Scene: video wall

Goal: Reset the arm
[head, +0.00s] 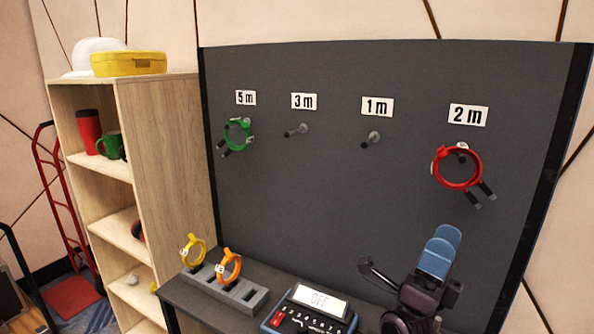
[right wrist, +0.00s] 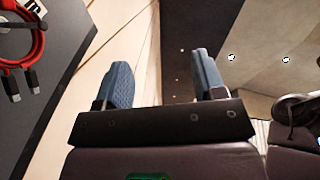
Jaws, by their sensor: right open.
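My right gripper (head: 441,250) is at the lower right in the head view, in front of the dark board (head: 330,190) and below the red cable. Its blue fingers point up. In the right wrist view the gripper (right wrist: 163,80) is open, with nothing between the fingers. A red coiled cable (head: 457,168) hangs on the peg under the "2 m" sign; part of it shows in the right wrist view (right wrist: 22,68). A green coiled cable (head: 238,134) hangs under "5 m". The "3 m" peg (head: 297,131) and "1 m" peg (head: 371,140) are bare. My left gripper is out of view.
A yellow coil (head: 193,250) and an orange coil (head: 228,266) stand in a grey slotted holder (head: 240,293). Right of it is a device (head: 312,308) reading "OFF". A wooden shelf (head: 160,150) stands at the left, with a red hand truck (head: 62,215) beside it.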

